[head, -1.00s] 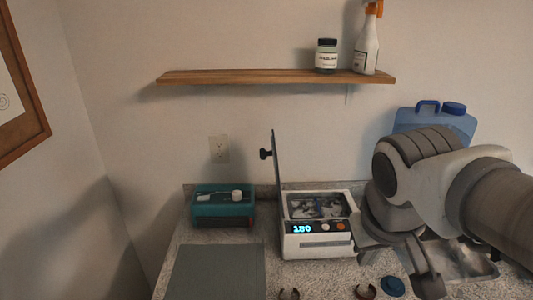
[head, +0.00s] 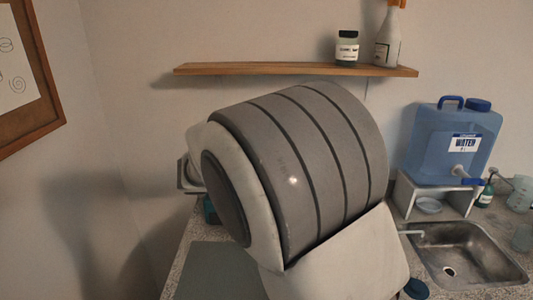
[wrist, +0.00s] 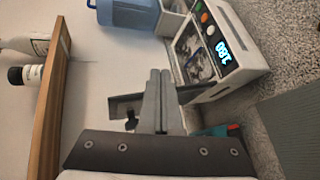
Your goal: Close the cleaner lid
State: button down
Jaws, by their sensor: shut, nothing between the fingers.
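The cleaner (wrist: 245,30) is a white box with an open top, a blue lit display and coloured buttons. It appears turned on its side at the upper right of the wrist view. Its grey lid (wrist: 120,103) stands open, with a black knob (wrist: 130,120) on its outer face. My gripper (wrist: 160,74) is shut and empty. Its fingers overlap the lid in the wrist view and hide part of it; I cannot tell whether they touch. In the head view my arm hides the cleaner.
A wooden shelf (head: 290,69) holds a jar (head: 347,48) and a spray bottle (head: 387,40). A blue water container (head: 455,140) stands on a white stand (head: 405,195) beside a sink (head: 465,255). A teal box (head: 209,211) is partly hidden at left. A grey mat (head: 215,270) lies on the counter.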

jog(key=w+a+f+n+t+b, duration=0.1)
jog(key=w+a+n+t, duration=0.15)
jog(key=a, duration=0.55)
jog(key=w+a+n+t, duration=0.1)
jog(key=a+t, duration=0.3)
jog(key=a, duration=0.4)
jog(key=w+d+r+p, duration=0.1)
jog(key=w+d, duration=0.6)
jog(key=d, duration=0.3)
jog(key=shift+w+d+r+h, duration=0.2)
jog(key=shift+w+r+h, duration=0.1)
jog(key=shift+h, duration=0.1)
jog(key=shift+d, duration=0.1)
